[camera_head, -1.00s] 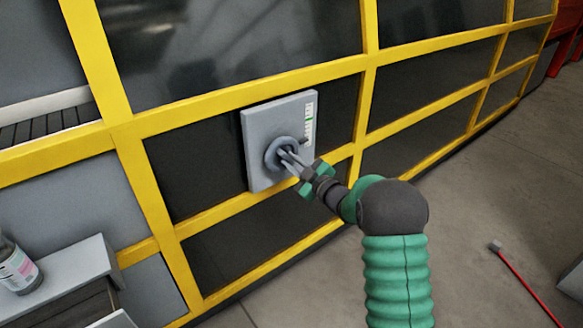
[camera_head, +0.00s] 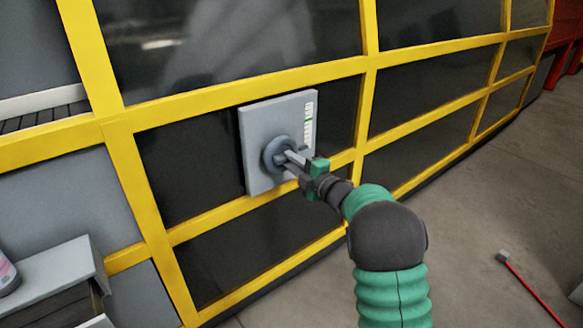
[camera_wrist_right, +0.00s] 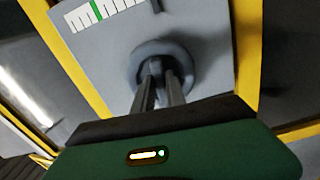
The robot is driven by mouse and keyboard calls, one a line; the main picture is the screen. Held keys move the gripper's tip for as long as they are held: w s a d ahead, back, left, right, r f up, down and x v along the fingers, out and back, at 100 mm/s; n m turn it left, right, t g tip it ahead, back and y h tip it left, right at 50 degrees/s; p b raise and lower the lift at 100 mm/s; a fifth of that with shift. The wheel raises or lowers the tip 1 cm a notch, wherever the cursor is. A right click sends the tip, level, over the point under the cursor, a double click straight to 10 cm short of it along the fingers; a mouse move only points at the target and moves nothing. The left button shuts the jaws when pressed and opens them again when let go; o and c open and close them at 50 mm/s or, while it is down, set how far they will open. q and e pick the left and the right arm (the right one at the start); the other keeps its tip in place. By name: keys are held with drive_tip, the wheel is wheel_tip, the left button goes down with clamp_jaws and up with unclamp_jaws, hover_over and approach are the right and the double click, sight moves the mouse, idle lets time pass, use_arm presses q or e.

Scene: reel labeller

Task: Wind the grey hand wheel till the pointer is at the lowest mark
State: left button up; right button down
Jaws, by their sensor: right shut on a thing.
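The grey hand wheel (camera_head: 269,157) is a round disc on a pale grey box (camera_head: 262,117) in the yellow-framed wall. It also shows in the wrist view (camera_wrist_right: 165,46). My right gripper (camera_head: 291,157) reaches it from the lower right, its fingers shut on the wheel's middle part; the wrist view shows the fingers (camera_wrist_right: 160,66) close together there. The white scale (camera_head: 310,112) on the box's right edge has dark marks and one green mark. A small dark piece, perhaps the pointer (camera_wrist_right: 157,5), shows by the scale's end in the wrist view. My left gripper is out of view.
Yellow bars (camera_head: 366,110) frame dark panels around the box. A grey cabinet (camera_head: 50,265) with a bottle (camera_head: 7,277) stands at lower left. A red rod (camera_head: 530,285) lies on the open floor at right.

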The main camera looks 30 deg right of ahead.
drive_tip(key=shift+f+n, duration=0.35)
drive_tip(key=shift+n, duration=0.15)
drive_tip(key=c, duration=1.5)
unclamp_jaws()
drive_tip(key=shift+o, duration=0.7)
drive_tip(key=shift+r, duration=0.2)
drive_tip(key=s+d+p, duration=0.1)
drive_tip(key=s+p, duration=0.2)
drive_tip(key=s, duration=1.3)
drive_tip(key=shift+s+d+p, duration=0.15)
drive_tip(key=shift+s+p, duration=0.15)
drive_tip(key=shift+s, duration=0.1)
drive_tip(key=shift+f, duration=0.1)
